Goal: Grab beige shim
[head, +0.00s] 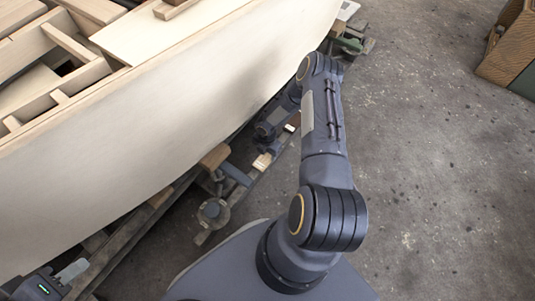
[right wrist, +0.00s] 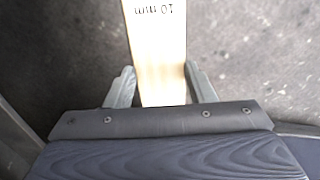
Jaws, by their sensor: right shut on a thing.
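In the right wrist view a beige shim (right wrist: 158,45) with dark "10 mm" lettering, upside down in the picture, lies between the fingers of my right gripper (right wrist: 158,72). The gripper is shut on it, and its far end runs out of the picture. In the head view my right arm reaches down beside the hull, and its hand is small and partly hidden there. A pale block (head: 262,161) shows just below that hand; I cannot tell if it is the same shim. My left gripper (head: 72,270) is at the bottom left; its opening is unclear.
The pale plywood hull (head: 150,130) fills the left side of the head view. Dark timbers and a round metal fitting (head: 213,213) lie beneath it. A wooden crate (head: 508,50) stands at the upper right. The concrete floor (head: 440,170) on the right is clear.

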